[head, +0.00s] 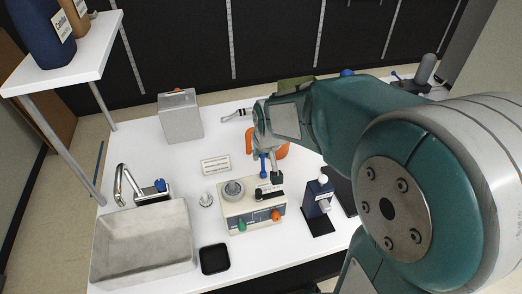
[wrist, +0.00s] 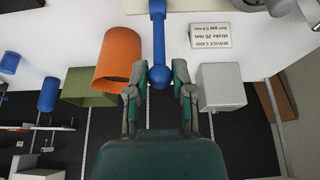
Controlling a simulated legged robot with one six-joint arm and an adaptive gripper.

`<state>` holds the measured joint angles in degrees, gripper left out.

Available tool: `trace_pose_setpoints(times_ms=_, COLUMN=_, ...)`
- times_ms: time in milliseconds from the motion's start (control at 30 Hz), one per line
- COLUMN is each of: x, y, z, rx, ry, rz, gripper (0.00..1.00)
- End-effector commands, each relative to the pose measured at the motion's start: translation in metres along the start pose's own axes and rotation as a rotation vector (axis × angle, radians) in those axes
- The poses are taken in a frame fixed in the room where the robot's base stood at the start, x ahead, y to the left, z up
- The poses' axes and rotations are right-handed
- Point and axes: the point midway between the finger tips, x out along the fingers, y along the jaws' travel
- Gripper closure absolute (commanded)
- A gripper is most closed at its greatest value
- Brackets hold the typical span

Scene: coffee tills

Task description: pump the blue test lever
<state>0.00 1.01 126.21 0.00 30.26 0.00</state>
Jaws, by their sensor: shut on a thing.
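The blue test lever (head: 263,166) rises at the back of a beige machine (head: 238,213) with a grey dial, a green knob and an orange knob. In the wrist view the lever (wrist: 158,35) is a blue rod ending in a round ball. My gripper (head: 270,168) is over the machine at the lever. In the wrist view its fingers (wrist: 159,77) stand on both sides of the ball and are shut on it.
An orange cup (wrist: 118,65) lies close beside one finger. A grey box (head: 179,118) stands at the back left, and a service card (head: 216,164) left of the lever. A sink (head: 142,245) is at the left.

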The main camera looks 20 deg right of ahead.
Motion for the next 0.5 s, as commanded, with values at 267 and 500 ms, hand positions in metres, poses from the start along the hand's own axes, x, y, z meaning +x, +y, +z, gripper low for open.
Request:
trace_pose_setpoints(times_ms=267, x=-0.0018, y=-0.0004, z=0.0062, rx=0.0, ry=-0.005, rz=-0.001, gripper=1.0)
trace_pose_setpoints(times_ms=500, x=-0.0003, y=-0.0003, z=0.0042, rx=0.0, ry=-0.005, rz=-0.001, gripper=1.0)
